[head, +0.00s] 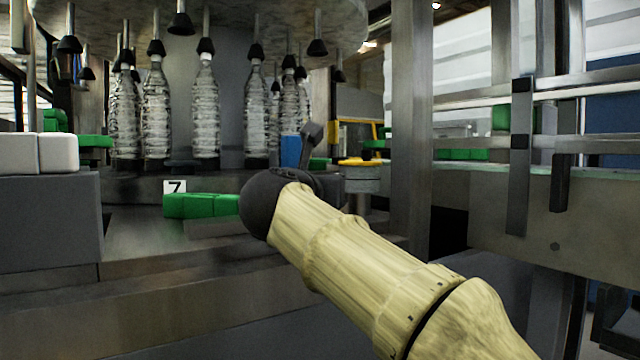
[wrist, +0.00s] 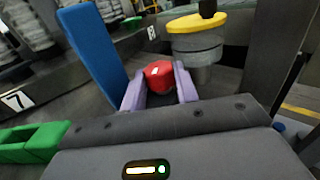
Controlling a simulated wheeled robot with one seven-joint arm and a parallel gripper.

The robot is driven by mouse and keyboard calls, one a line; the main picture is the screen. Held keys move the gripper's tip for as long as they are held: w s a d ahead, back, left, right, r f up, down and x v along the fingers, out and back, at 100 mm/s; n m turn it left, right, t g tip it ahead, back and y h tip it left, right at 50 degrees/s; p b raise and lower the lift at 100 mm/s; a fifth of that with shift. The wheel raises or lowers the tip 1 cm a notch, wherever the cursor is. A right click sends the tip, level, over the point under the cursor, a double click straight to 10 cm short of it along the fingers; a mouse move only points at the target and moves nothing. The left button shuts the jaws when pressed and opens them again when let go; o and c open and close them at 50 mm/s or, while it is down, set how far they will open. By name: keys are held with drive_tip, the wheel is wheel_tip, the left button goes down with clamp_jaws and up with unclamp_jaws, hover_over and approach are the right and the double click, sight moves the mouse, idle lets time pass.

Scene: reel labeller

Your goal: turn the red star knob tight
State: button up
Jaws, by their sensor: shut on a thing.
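The red star knob (wrist: 160,76) shows in the wrist view, between the two purple fingers of my gripper (wrist: 160,90). My gripper is shut on it. In the head view the knob and the fingers are hidden behind my own arm and dark wrist.
A blue upright plate (wrist: 92,52) stands just left of my fingers. A yellow-topped grey cylinder (wrist: 197,40) is close behind the knob; it also shows in the head view (head: 361,178). Green blocks (head: 200,206) lie left of my wrist. Clear bottles (head: 205,110) stand behind. A metal post (head: 410,120) rises at right.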

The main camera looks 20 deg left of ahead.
drive_tip(key=shift+f, duration=0.15)
drive_tip(key=o, duration=0.7)
drive_tip(key=shift+o, duration=1.4)
drive_tip(key=shift+s+r, duration=0.1)
drive_tip(key=shift+r, duration=0.1)
